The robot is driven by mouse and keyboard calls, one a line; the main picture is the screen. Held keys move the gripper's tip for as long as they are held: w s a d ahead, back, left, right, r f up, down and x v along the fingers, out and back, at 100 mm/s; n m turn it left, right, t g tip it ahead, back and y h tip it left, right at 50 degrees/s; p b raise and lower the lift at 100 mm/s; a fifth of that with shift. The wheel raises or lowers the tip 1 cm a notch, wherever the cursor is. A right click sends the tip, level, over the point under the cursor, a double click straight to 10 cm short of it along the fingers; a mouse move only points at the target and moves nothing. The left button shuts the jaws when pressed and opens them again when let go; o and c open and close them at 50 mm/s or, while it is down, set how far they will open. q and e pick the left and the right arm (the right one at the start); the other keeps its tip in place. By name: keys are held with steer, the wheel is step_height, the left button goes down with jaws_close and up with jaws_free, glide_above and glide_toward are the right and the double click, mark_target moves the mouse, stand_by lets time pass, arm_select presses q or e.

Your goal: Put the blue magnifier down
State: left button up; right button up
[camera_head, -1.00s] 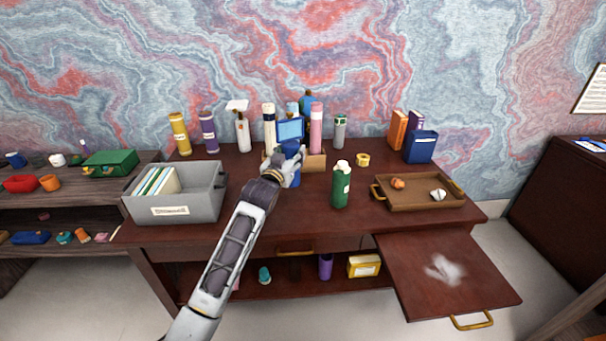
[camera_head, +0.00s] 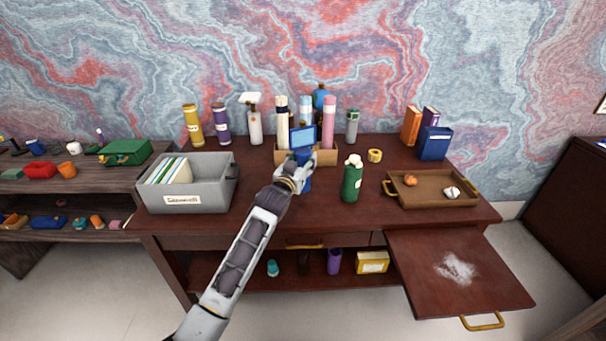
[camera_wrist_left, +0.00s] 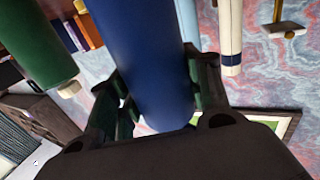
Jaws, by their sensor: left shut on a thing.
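The blue magnifier (camera_head: 303,137) is upright, its blue-framed rectangular head above my left gripper (camera_head: 295,176). Part of its blue handle shows below the gripper. My left gripper is shut on the handle, in front of the wooden holder. Whether the handle's lower end touches the desk (camera_head: 270,215) I cannot tell. In the left wrist view the thick blue handle (camera_wrist_left: 150,60) runs between the dark fingers. My right gripper is not in view.
The wooden holder (camera_head: 326,157) with several rolls stands just behind. A green bottle (camera_head: 351,182) stands close on the right, a grey bin (camera_head: 215,194) on the left. A brown tray (camera_head: 405,203) lies at the right. The desk's front middle is clear.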

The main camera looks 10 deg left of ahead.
arm_select(q)
steer(key=shift+r, duration=0.1)
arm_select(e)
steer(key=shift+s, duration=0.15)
arm_select(q)
steer(key=shift+f, duration=0.35)
step_height(320, 180, down, 4)
steer(key=shift+f+b, duration=0.1)
steer(key=shift+b, duration=0.3)
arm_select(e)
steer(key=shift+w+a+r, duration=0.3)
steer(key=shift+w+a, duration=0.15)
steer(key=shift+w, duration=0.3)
arm_select(q)
steer(key=shift+f, duration=0.15)
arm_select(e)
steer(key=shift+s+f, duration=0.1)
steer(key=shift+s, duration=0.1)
arm_select(q)
steer(key=o, duration=1.2)
steer(key=shift+f, duration=0.1)
steer(key=shift+o, duration=0.2)
